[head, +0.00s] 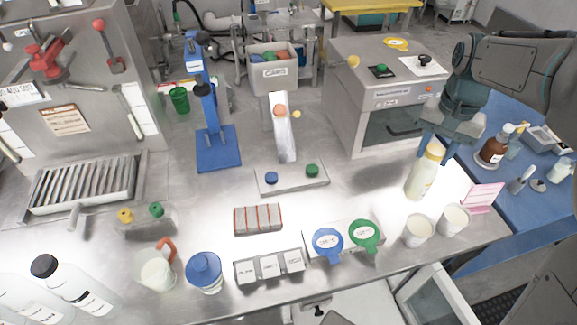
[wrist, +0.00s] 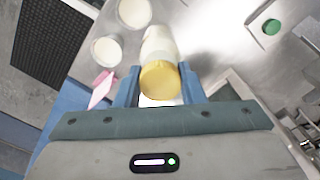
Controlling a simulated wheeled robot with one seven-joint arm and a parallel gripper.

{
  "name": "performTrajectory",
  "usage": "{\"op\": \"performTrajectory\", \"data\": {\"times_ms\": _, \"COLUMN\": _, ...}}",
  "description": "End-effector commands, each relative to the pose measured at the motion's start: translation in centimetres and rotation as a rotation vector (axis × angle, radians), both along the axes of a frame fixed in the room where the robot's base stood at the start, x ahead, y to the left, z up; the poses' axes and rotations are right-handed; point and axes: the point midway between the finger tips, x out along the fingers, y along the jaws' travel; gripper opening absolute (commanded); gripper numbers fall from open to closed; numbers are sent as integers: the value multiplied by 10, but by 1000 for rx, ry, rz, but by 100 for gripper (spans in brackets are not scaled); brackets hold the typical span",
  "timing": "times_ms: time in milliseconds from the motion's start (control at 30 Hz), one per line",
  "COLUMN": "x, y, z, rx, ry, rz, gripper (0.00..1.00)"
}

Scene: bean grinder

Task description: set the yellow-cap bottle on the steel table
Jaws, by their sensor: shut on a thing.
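The yellow-cap bottle (head: 422,175) is a pale, cream-coloured bottle at the right end of the steel table (head: 350,200). My gripper (head: 448,140) is around its upper part, just under the yellow cap. In the wrist view the yellow cap (wrist: 160,81) lies between the two blue fingers of my gripper (wrist: 160,88), and the pale body extends beyond it. The bottle looks slightly tilted in the head view. Its base is over the steel surface, but I cannot tell whether it touches.
Two white cups (head: 418,230) stand just in front of the bottle, and a pink card (head: 483,197) stands to its right. A blue surface (head: 480,165) with a brown bottle (head: 495,146) lies further right. A steel box machine (head: 385,95) stands behind. Steel between bottle and button panel (head: 290,178) is clear.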

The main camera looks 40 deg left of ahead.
Motion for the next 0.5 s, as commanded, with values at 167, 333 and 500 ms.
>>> {"op": "performTrajectory", "data": {"times_ms": 167, "x": 1, "y": 0, "z": -1, "rx": 0, "ry": 0, "rz": -4, "gripper": 0}}
{"op": "performTrajectory", "data": {"times_ms": 333, "x": 1, "y": 23, "z": -15, "rx": -1, "ry": 3, "rz": -6, "gripper": 0}}
{"op": "performTrajectory", "data": {"times_ms": 500, "x": 0, "y": 63, "z": -38, "rx": -2, "ry": 4, "rz": -4, "gripper": 0}}
